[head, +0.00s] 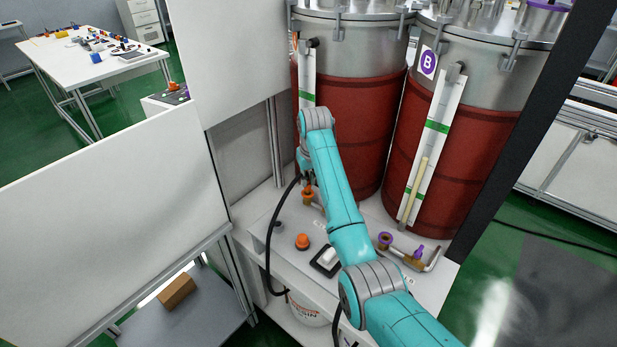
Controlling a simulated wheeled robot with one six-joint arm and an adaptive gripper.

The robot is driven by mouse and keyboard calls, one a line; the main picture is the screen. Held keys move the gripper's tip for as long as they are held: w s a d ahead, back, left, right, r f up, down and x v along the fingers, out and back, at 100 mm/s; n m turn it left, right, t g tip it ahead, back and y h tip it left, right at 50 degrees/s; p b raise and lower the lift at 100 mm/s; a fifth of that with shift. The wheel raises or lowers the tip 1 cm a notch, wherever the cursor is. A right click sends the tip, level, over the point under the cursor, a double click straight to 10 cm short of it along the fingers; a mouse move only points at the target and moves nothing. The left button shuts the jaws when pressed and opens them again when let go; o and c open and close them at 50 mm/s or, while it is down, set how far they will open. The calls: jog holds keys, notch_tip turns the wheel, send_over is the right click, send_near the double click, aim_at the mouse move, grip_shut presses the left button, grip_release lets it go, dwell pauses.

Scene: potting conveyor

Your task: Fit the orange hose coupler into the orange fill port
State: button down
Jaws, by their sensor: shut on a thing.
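My gripper (304,173) points down at the far end of my arm, above the back left of the white bench. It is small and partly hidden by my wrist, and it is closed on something. Directly below it an orange part (308,188) sits on a brass fitting (308,199). I cannot tell coupler from fill port there, nor whether they touch. A black hose (268,245) hangs from beside the gripper and loops down past the bench's left edge. A separate rounded orange piece (302,241) stands on the bench nearer to me.
A purple-ringed port (385,240) and a purple-topped brass fitting (417,252) with a bent pipe stand right of my arm. A black-framed device (325,261) and a grey knob (278,227) are on the bench (345,300). Red drums (440,150) rise behind; a white panel (110,225) blocks the left.

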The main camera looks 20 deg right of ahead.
jog(key=shift+s+x, duration=0.2)
jog(key=shift+x, duration=0.8)
jog(key=c, duration=1.1)
grip_release()
jog(key=v, duration=1.2)
jog(key=shift+f, duration=0.1)
